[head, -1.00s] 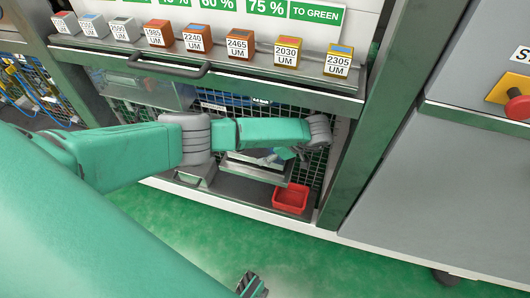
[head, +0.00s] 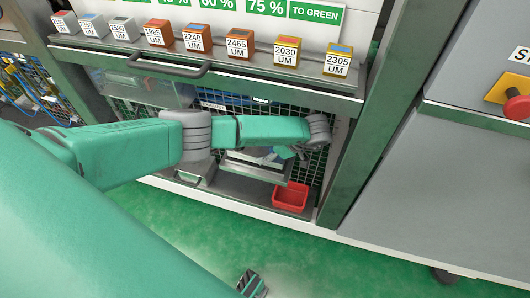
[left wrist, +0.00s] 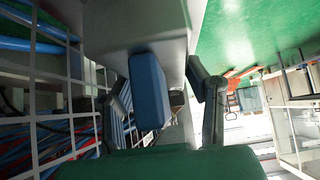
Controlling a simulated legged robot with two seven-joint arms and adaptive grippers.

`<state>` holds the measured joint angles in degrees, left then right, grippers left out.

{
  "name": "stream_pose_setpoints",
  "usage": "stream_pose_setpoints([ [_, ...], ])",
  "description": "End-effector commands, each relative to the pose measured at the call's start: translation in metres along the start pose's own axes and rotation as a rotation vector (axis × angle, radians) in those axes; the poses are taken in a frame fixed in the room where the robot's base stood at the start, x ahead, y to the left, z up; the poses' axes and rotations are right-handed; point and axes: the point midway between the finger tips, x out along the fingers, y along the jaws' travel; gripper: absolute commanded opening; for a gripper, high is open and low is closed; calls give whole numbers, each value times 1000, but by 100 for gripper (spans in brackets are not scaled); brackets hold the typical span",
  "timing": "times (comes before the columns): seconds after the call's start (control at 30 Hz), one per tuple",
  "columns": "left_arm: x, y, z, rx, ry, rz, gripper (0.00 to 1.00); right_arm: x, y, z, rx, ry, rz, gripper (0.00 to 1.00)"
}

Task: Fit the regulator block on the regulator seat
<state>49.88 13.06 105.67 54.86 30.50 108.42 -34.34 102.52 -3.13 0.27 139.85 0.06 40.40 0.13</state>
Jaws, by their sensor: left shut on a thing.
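My left arm reaches into the open lower bay of the machine in the head view. Its gripper (head: 276,156) is there, small and partly hidden, over a grey ledge. In the left wrist view the gripper's two dark fingers (left wrist: 162,92) stand on either side of a block with a blue face (left wrist: 149,91), which I take to be the regulator block. The gripper is shut on it. A grey box-like part (left wrist: 135,25) is right behind the block in that view. I cannot tell whether this is the regulator seat, or whether they touch.
A red bin (head: 290,198) stands on the bay floor at right. Wire mesh (head: 315,160) backs the bay, and mesh with blue hoses (left wrist: 35,45) is close at left in the wrist view. A shelf of labelled blocks (head: 238,44) and a handle (head: 170,68) are above.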

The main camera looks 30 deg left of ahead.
Motion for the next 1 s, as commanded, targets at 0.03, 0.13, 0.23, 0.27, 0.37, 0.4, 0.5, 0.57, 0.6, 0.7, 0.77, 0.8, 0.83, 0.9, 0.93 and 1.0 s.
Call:
stream_pose_setpoints([
  [0.03,-1,0,0,0,0,1,0,0,0,0,0,0,0,36],
  [0.13,-1,0,-1,-1,1,1,0,-2,0,0,0,0,0,36],
  [0.23,-2,1,-1,-2,1,1,0,-3,0,0,0,0,0,36],
  [0.27,-2,1,-1,-2,1,2,0,-4,0,0,0,0,0,36],
  [0.37,-1,1,0,-1,1,1,0,-3,0,0,0,0,0,36],
  [0.4,-1,1,0,-1,1,1,0,-3,0,0,0,0,0,36],
  [0.5,-1,0,0,-1,0,1,0,-3,0,0,0,0,0,36],
  [0.57,0,0,0,-1,0,1,0,-3,0,0,0,0,0,36],
  [0.6,0,0,0,-1,0,1,0,-2,0,0,0,0,0,36],
  [0.7,1,0,2,-1,1,1,0,-1,0,0,0,0,0,36],
  [0.77,2,0,3,-1,0,1,0,0,0,0,0,0,0,36],
  [0.8,3,0,4,-1,0,0,0,1,0,0,0,0,0,36],
  [0.83,4,0,4,-1,0,0,0,2,0,0,0,0,0,36],
  [0.9,5,0,5,0,0,0,0,3,0,0,0,0,0,36],
  [0.93,6,0,6,0,0,0,0,4,0,0,0,0,0,36],
  [1.0,7,0,7,0,0,0,0,5,0,0,0,0,0,36],
])
